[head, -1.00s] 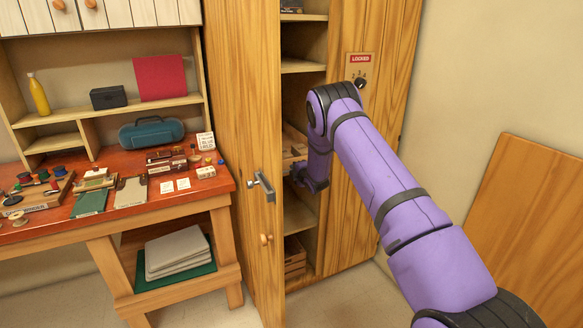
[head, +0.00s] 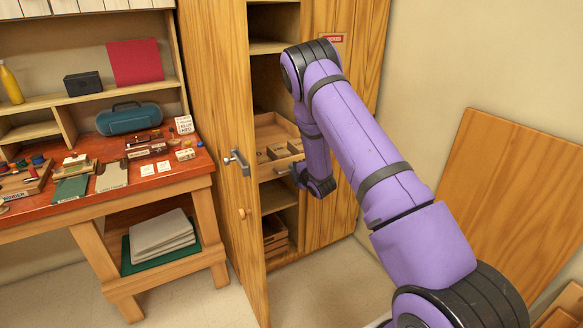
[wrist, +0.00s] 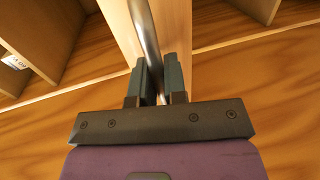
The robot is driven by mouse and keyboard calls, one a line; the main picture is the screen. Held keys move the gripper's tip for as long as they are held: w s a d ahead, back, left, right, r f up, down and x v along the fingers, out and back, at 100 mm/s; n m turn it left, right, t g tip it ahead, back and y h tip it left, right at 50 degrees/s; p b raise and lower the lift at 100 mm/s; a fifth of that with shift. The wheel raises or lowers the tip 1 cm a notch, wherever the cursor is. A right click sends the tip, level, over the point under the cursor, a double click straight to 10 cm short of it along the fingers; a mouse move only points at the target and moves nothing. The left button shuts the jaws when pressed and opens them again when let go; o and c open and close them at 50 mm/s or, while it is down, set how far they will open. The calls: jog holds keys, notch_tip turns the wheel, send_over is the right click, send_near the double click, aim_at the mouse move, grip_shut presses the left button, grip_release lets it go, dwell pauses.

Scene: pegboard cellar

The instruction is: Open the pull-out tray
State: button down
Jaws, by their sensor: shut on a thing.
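The pull-out tray (head: 268,122) is a light wooden drawer inside the tall wooden cabinet. In the head view it juts partly out of the opening, with several small blocks or boxes in it. Its metal bar handle (head: 281,169) is at the front, partly hidden by my gripper (head: 297,176). In the wrist view the handle (wrist: 150,40) runs between the two dark fingers of my gripper (wrist: 161,78), which are shut on it. The tray's front board (wrist: 172,25) shows close behind the handle. My arm hides the tray's right part in the head view.
The cabinet door (head: 222,90) stands open at left, with a lever handle (head: 237,161). A workbench (head: 130,193) with many small items is further left. A wooden panel (head: 520,190) leans on the right wall. Floor in front of the cabinet (head: 315,285) is clear.

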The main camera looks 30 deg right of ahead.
jog(key=shift+s, duration=0.15)
jog(key=c, duration=1.2)
grip_release()
jog(key=v, duration=1)
jog(key=shift+s, duration=0.35)
